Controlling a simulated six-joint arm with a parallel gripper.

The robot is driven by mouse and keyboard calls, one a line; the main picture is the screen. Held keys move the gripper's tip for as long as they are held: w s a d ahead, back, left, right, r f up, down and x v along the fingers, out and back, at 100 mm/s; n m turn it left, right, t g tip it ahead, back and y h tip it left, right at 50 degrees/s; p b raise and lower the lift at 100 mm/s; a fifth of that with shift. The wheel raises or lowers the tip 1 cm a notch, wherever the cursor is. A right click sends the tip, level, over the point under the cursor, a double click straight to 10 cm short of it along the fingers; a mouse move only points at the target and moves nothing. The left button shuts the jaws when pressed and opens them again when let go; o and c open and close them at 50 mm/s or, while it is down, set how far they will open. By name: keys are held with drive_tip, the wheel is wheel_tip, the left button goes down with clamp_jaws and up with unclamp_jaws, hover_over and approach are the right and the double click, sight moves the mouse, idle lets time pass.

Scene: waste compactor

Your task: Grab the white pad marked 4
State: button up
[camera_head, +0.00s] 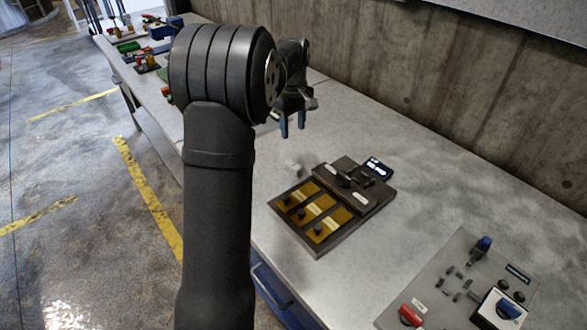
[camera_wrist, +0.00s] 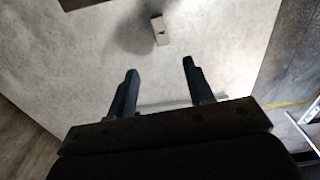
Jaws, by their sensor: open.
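A small white block (camera_head: 293,167), likely the pad, lies on the grey table just left of the dark panel's back corner. In the wrist view the white block (camera_wrist: 158,24) shows near the top middle with a dark mark on its face, too small to read surely as a 4. My gripper (camera_head: 292,126) is above the table, behind the block in the head view, fingers pointing down. In the wrist view my gripper (camera_wrist: 160,68) is open and empty, its two fingers apart, with the block beyond the tips and not touching them.
A dark panel (camera_head: 340,240) with three yellow plates stands in front of the block. A grey control board (camera_head: 450,298) with red and blue parts is at front right. A concrete wall (camera_head: 450,70) runs behind the table. Several coloured devices (camera_head: 140,55) sit far left.

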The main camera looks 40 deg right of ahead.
hover_over(294, 165)
drive_tip(key=f, duration=0.8)
drive_tip(key=shift+w+f, duration=0.2)
drive_tip(key=shift+w, duration=0.05)
drive_tip(key=shift+s+f, duration=0.2)
drive_tip(key=shift+f, duration=2.4)
clamp_jaws()
